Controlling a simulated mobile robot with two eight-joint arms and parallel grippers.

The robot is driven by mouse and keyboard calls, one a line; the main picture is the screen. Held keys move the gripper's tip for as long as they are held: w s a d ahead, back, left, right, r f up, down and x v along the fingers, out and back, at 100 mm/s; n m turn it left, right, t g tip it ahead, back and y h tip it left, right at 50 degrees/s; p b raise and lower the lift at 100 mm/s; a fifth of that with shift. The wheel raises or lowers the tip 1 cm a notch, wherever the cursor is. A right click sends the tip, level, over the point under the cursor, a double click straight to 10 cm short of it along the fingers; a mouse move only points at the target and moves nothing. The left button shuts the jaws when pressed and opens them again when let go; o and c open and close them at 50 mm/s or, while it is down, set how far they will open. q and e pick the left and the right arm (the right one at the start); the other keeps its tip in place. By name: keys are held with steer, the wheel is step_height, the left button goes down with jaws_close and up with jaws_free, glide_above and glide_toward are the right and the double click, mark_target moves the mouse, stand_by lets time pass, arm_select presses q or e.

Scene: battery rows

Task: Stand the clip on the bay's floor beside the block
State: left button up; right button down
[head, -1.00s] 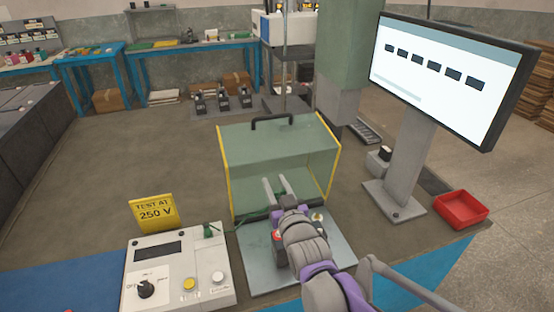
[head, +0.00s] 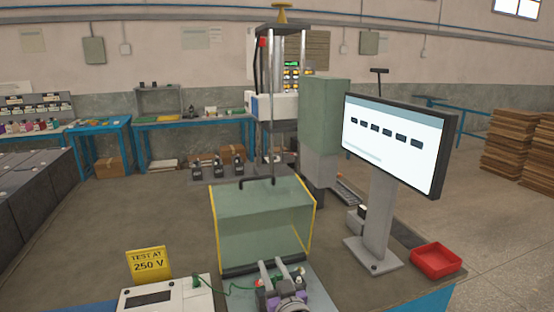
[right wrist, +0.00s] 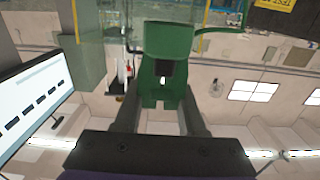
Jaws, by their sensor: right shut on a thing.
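My right gripper (right wrist: 160,105) is shut on the green clip (right wrist: 168,42), which sits between its fingertips in the right wrist view. In the head view the right gripper (head: 278,263) is low, at the near bottom edge of the bay, its fingers pointing away from me. The clip cannot be made out there. The bay (head: 309,225) is a clear greenish box with yellow edges and a black handle on top. Its floor is mostly hidden by the wall and gripper. Small red and pale parts show beside the gripper; I cannot tell which belongs to the block. My left gripper is not in view.
A white tester (head: 130,297) with a green lead stands at the lower left, a yellow 250 V sign (head: 149,263) behind it. A monitor (head: 392,145) on a stand and a red tray (head: 436,258) are on the right.

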steer(key=s+d+f+m+h, duration=0.2)
steer(key=s+d+f+h, duration=0.15)
steer(key=d+f, duration=0.6)
steer(key=s+d+f+m+h, duration=0.2)
steer(key=s+d+f, duration=0.2)
steer(key=d+f, duration=0.6)
arm_select(q)
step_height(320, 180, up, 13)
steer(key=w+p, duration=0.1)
steer(key=p, duration=1.1)
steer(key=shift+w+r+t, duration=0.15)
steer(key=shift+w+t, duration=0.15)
arm_select(e)
steer(key=w+r, duration=1.3)
steer(key=r, duration=0.5)
steer(key=shift+w+a+t, duration=0.2)
steer(key=shift+a+t, duration=0.05)
steer(key=shift+t, duration=0.15)
steer(key=shift+s+a, duration=0.1)
